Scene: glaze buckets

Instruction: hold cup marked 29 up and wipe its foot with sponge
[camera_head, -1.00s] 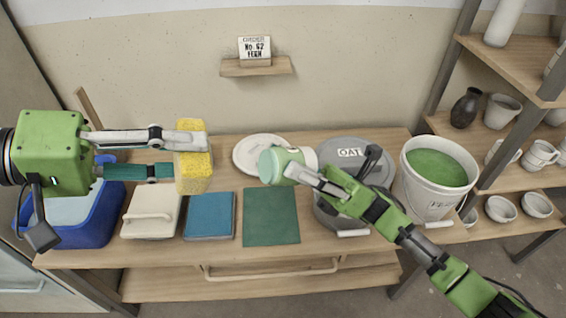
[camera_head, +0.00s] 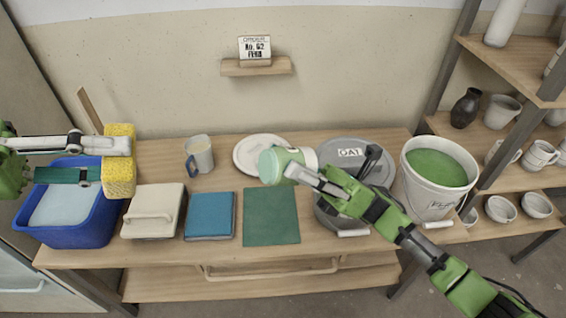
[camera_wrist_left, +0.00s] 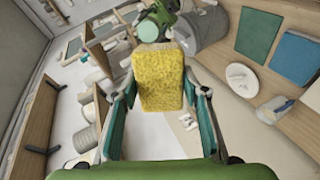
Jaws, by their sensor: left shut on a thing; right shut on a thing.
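A cup (camera_head: 275,165) with a pale green end and a white band lies on its side in the air, pale green end to the left. My right gripper (camera_head: 305,173) is shut on it; any number on it is unreadable. My left gripper (camera_head: 110,160) is shut on a yellow sponge (camera_head: 121,178) at the far left, beside the blue tub and well apart from the cup. The left wrist view shows the sponge (camera_wrist_left: 160,82) between the fingers, and the cup's pale green round end (camera_wrist_left: 147,31) beyond it.
A mug (camera_head: 203,157) stands on the table behind a blue pad (camera_head: 210,215). Shelves of pottery stand right.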

